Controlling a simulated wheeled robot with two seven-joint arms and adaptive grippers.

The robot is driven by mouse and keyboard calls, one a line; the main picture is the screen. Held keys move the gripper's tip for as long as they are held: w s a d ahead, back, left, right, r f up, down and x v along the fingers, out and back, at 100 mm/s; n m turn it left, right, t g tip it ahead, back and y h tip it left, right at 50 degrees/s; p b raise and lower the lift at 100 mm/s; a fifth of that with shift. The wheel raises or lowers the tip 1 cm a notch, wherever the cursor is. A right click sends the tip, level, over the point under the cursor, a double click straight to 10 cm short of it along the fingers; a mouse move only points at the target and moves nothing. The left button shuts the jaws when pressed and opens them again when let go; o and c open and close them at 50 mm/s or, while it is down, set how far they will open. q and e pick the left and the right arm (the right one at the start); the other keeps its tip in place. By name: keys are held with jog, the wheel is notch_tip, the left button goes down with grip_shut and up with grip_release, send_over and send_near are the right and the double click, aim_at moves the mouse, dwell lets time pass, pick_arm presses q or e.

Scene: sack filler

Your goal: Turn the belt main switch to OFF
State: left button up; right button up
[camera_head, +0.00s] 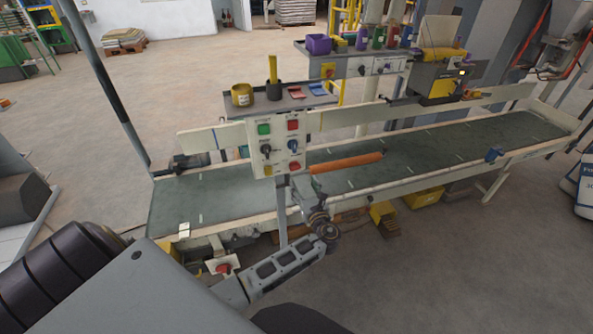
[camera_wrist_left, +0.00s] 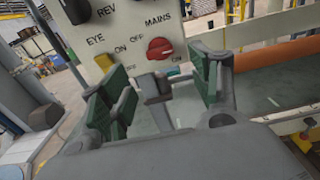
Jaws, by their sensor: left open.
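The belt main switch is a red knob (camera_wrist_left: 160,48) under the word MAINS on a white control panel (camera_wrist_left: 120,30). OFF is printed at its upper left and ON at its lower right. Its grip bar lies roughly level; I cannot tell which mark it points to. In the head view the panel (camera_head: 280,147) stands on a post at the belt's near side, with the red knob (camera_head: 295,166) at its lower right. My left gripper (camera_head: 319,220) is below and right of the panel. Its open, empty fingers (camera_wrist_left: 160,82) show below the knob in the wrist view, apart from it.
An orange roller (camera_head: 345,162) lies just right of the panel, close to my gripper. The green conveyor belt (camera_head: 420,155) runs behind. A red button (camera_head: 222,268) is on the belt frame at lower left.

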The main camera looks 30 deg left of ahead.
aim_at(296, 169)
pick_arm(q)
jog(key=x, duration=0.9)
jog(key=shift+p, duration=0.35)
jog(key=shift+c, duration=0.3)
jog(key=c, duration=0.9)
jog(key=shift+c, duration=0.2)
